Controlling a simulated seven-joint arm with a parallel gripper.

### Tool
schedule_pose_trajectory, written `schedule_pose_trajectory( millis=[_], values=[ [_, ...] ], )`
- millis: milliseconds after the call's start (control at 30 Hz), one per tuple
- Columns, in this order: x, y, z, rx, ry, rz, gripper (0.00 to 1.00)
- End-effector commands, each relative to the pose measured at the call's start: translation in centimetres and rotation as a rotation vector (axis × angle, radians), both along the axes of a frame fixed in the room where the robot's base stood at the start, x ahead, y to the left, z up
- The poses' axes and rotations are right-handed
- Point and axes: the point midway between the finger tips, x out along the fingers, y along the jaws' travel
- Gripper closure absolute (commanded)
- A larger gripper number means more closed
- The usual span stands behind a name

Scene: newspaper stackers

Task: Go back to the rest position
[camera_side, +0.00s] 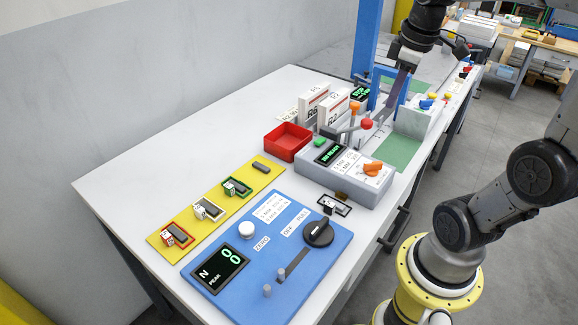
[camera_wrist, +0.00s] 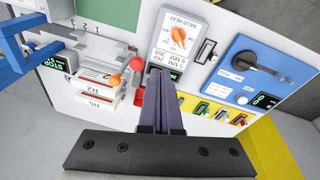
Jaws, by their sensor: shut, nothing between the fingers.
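My gripper (camera_side: 384,118) reaches down from the upper right in the side view, above the back half of the table. Its long dark fingers are together and hold nothing. In the wrist view the closed fingers (camera_wrist: 161,75) point up the picture, and their tips overlap the grey weld-heat box (camera_wrist: 178,38). That box (camera_side: 343,190) has an orange knob and a green display in the side view. The fingers hang behind it there, near a red-knobbed lever (camera_side: 367,124). Whether they touch anything below cannot be told.
A blue panel (camera_side: 235,282) with a black knob and a yellow strip (camera_side: 187,229) with small parts lie in front. A red bin (camera_side: 287,141) and white labelled blocks (camera_side: 314,102) stand beside the box. A blue post (camera_side: 367,40) rises behind. The table's left side is bare.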

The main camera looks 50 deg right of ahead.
Motion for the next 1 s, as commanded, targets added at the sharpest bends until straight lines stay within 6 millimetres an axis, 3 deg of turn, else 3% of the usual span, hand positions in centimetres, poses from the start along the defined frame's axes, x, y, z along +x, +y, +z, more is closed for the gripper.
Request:
schedule_pose_trajectory(
  millis=[100, 200, 400, 600, 800, 1000],
  values=[
    [0.0, 5.2, 1.1, -0.034, -0.059, 0.146, 1.00],
    [-0.9, 9.0, 1.2, -0.040, -0.115, 0.198, 1.00],
    [-3.8, 13.9, 0.2, 0.001, -0.226, 0.187, 1.00],
    [-6.0, 15.7, -1.7, 0.081, -0.296, 0.043, 1.00],
    [-6.2, 15.5, -2.8, 0.132, -0.308, -0.128, 1.00],
    [-6.1, 15.5, -2.7, 0.148, -0.314, -0.173, 1.00]
  ],
)
